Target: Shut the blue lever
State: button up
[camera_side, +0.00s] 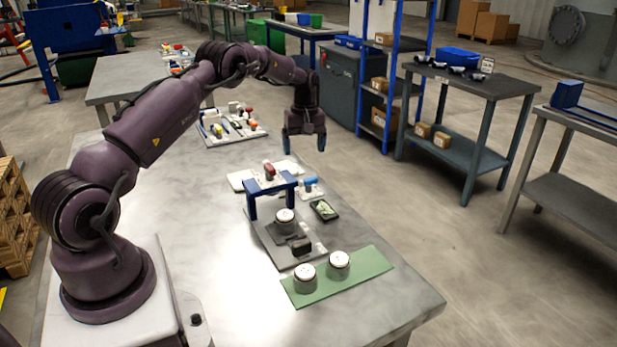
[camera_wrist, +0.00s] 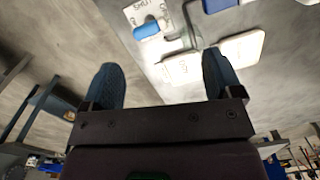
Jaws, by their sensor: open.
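The blue lever (camera_side: 309,182) sits on a small white plate just behind the blue press frame in the side view. In the wrist view the blue lever (camera_wrist: 147,30) lies near the top, on the white plate (camera_wrist: 133,12) with dark lettering; one word appears to read SHUT, the other is partly cut off. My gripper (camera_side: 304,147) hangs above and behind the lever, fingers pointing down, clear of it. In the wrist view my gripper (camera_wrist: 161,76) is open, with nothing between its fingers. I cannot tell which word the lever points to.
The blue press frame (camera_side: 251,207) stands on a grey base with a metal canister (camera_side: 285,225) under it. A red handle (camera_side: 269,171) is beside the lever. A dark display (camera_side: 324,210) lies at right. Two canisters stand on a green mat (camera_side: 365,271). Tools lie on a far tray (camera_side: 240,138).

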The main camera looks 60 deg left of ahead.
aim_at(309, 179)
jog(key=f, duration=0.3)
jog(key=w+f+n, duration=0.1)
jog(key=f, duration=0.3)
jog(key=f+n, duration=0.1)
jog(key=f, duration=0.2)
jog(key=shift+w+a+f, duration=0.2)
jog(key=shift+w+a, duration=0.1)
jog(key=shift+c, duration=0.4)
jog(key=c, duration=0.8)
jog(key=shift+c, duration=0.2)
